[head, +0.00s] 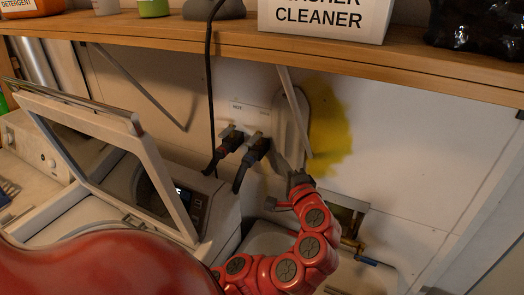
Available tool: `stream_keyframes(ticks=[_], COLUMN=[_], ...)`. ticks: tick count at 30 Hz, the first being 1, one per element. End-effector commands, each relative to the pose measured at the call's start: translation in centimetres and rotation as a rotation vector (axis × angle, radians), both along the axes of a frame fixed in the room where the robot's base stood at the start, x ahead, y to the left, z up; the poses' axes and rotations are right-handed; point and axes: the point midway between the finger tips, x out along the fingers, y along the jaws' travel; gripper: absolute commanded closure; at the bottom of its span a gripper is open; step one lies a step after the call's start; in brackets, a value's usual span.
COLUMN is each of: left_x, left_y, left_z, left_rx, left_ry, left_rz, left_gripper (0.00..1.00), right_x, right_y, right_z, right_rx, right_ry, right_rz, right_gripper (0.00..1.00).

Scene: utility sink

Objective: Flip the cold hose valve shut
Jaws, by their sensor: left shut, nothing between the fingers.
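The wall valve box (236,108) is in the middle of the head view, with a label reading HOT over its left side. Two dark hoses connect there: the left hose (226,146) and, at the cold side, the right hose (254,152). The cold valve's lever is too small and dark to make out, so its position cannot be told. My right gripper is out of view.
A washing machine with its lid raised (105,150) stands at the left. A wooden shelf (230,38) runs above the box, and a black cord (209,90) hangs from it.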

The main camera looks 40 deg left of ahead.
Motion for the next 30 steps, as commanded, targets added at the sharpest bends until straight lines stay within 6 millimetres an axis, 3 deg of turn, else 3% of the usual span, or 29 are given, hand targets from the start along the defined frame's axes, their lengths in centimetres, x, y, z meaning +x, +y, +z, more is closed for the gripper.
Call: stream_keyframes(ticks=[6,13,30], left_x=[2.1,1.1,1.1], left_y=[4.2,7.2,7.9], left_z=[0.5,0.4,0.0], left_rx=[-0.004,-0.003,-0.001], left_ry=[0.002,0.000,0.000], left_rz=[0.002,0.002,-0.007], left_gripper=[1.00,1.00,1.00], right_x=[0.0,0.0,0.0], right_y=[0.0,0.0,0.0], right_z=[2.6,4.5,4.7], right_rx=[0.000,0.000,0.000], right_ry=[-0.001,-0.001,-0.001], right_rz=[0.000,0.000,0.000], right_gripper=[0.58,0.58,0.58])
